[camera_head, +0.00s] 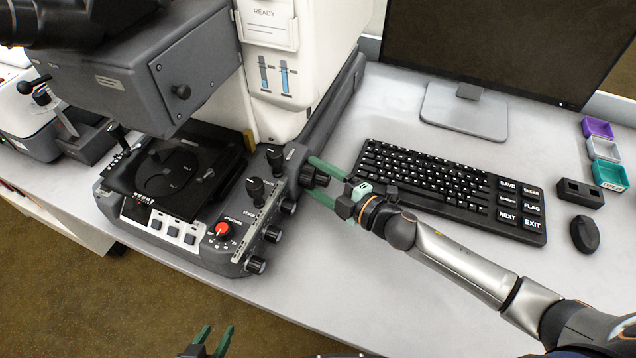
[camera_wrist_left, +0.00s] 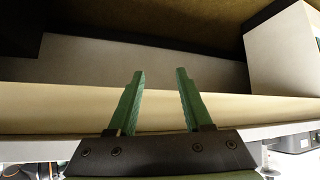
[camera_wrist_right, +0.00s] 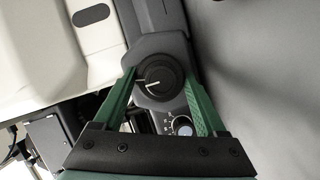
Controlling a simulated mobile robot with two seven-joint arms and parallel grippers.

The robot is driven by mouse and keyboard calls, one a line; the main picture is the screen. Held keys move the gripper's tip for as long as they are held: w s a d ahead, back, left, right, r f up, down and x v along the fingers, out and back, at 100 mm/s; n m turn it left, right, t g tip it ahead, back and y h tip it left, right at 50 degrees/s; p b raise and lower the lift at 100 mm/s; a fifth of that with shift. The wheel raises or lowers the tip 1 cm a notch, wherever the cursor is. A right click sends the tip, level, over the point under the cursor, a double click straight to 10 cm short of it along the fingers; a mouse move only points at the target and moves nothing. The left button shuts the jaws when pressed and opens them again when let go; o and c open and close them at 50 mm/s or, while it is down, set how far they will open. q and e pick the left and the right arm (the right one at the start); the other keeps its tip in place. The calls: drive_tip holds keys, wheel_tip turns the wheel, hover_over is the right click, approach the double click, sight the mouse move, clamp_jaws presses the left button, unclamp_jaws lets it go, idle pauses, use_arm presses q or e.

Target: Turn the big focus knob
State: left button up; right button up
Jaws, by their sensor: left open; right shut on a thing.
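The big focus knob (camera_head: 309,178) is a dark round knob on the right side of the microscope base. In the right wrist view the knob (camera_wrist_right: 160,80) faces the camera, with a white pointer line directed left and slightly down. My right gripper (camera_head: 318,177) reaches in from the right, its green fingers on either side of the knob and shut on it. The fingers also show in the right wrist view (camera_wrist_right: 160,72). My left gripper (camera_head: 218,329) is open and empty at the bottom edge of the head view. It also shows open in the left wrist view (camera_wrist_left: 160,73).
A monitor (camera_head: 490,40), mouse (camera_head: 585,234) and small trays stand farther right. The front table strip is clear.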

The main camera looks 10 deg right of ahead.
drive_tip(key=shift+n+t+b, duration=0.3)
drive_tip(key=shift+n+b, duration=0.05)
drive_tip(key=shift+n, duration=0.05)
drive_tip(key=o, duration=1.3)
drive_tip(key=shift+s, duration=0.1)
drive_tip(key=v, duration=1.2)
drive_tip(key=shift+s+d+r, duration=0.1)
drive_tip(key=shift+d, duration=0.05)
drive_tip(key=shift+s, duration=0.1)
